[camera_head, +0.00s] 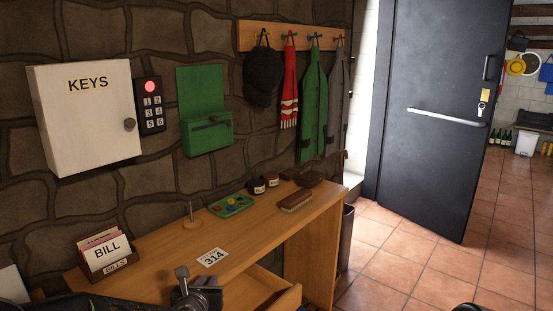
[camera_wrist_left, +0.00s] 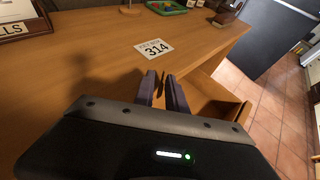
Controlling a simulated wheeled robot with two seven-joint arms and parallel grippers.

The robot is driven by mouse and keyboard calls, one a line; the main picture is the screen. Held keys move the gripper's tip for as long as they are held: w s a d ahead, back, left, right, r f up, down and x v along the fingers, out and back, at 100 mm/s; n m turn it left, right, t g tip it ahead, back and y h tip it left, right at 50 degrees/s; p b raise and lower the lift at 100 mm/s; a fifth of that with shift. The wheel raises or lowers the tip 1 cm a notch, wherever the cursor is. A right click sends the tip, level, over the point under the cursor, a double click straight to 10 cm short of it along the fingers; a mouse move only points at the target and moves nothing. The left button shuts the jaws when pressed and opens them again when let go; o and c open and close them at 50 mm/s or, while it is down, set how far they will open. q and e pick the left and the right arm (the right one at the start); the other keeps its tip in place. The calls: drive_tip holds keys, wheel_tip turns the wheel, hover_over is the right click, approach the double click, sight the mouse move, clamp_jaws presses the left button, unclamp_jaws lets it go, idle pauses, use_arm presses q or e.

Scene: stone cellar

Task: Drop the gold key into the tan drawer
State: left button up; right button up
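The tan drawer (camera_head: 288,299) is pulled open under the right part of the desk; its open interior also shows in the left wrist view (camera_wrist_left: 205,95). My left gripper (camera_head: 196,296) is above the desk's front edge, left of the drawer. In the left wrist view its two dark fingers (camera_wrist_left: 164,78) are close together with a narrow gap. A small thin dark shape lies between the fingertips; I cannot tell whether it is a held key or a shadow. I cannot make out a gold key anywhere. My right gripper is not recognisable in either view.
The wooden desk (camera_head: 160,262) bears a 314 card (camera_head: 212,257), a bill holder (camera_head: 104,255), a green tray (camera_head: 231,205) and a brown block (camera_head: 295,201). A white key cabinet (camera_head: 85,118) and keypad (camera_head: 151,105) hang above. Tiled floor lies right of the desk.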

use_arm(q)
drive_tip(key=shift+o, duration=0.8)
drive_tip(key=shift+s, duration=0.1)
drive_tip(key=b+v, duration=0.1)
drive_tip(key=v, duration=0.6)
drive_tip(key=shift+s, duration=0.25)
drive_tip(key=shift+r, duration=0.1)
